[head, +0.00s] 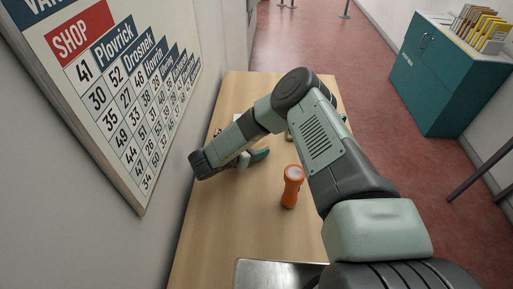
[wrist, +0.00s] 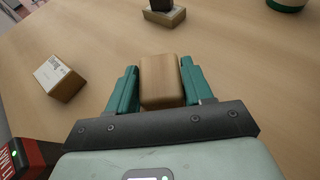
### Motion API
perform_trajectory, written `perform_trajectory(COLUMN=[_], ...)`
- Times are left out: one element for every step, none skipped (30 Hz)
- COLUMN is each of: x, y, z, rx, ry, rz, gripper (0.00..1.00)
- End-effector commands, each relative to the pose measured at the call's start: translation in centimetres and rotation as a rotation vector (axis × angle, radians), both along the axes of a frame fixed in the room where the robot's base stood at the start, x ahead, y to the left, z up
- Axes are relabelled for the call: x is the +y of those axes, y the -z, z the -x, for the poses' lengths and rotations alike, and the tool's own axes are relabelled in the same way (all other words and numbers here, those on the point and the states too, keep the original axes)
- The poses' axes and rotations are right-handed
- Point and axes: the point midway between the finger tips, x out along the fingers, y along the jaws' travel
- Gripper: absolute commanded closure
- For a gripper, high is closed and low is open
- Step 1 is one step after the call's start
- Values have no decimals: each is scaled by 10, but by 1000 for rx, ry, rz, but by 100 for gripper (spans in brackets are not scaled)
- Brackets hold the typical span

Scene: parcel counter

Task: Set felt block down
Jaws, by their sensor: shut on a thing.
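My gripper (wrist: 160,88) has its teal fingers closed on the two sides of a tan block with rounded edges, the felt block (wrist: 161,80), in the wrist view. The block sits straight between the fingers, with the bare wooden table (wrist: 225,60) around it. I cannot tell whether its underside touches the table. In the head view my gripper (head: 258,156) is low over the left part of the table, and the block cannot be made out there.
In the wrist view, a labelled carton (wrist: 59,77) lies to the left, a small box (wrist: 164,17) with a dark thing on it lies ahead, and a green round thing (wrist: 287,4) is far right. An orange flashlight (head: 291,188) stands nearer me, beyond a metal tray (head: 270,273).

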Motion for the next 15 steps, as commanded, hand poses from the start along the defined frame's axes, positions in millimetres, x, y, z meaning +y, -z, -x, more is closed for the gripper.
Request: perform_trajectory(x=[0, 0, 0, 0, 0, 0, 0, 0, 0, 0, 0, 0, 0, 0, 0], y=[0, 1, 0, 0, 0, 0, 0, 0, 0, 0, 0, 0, 0, 0, -1], z=[0, 0, 0, 0, 0, 0, 0, 0, 0, 0, 0, 0, 0, 0, 0], rx=[0, 0, 0, 0, 0, 0, 0, 0, 0, 0, 0, 0, 0, 0, 0], ry=[0, 0, 0, 0, 0, 0, 0, 0, 0, 0, 0, 0, 0, 0, 0], rz=[0, 0, 0, 0, 0, 0, 0, 0, 0, 0, 0, 0, 0, 0, 0], gripper=[80, 48, 42, 37, 33, 27, 24, 24, 24, 24, 24, 24, 24, 24, 24])
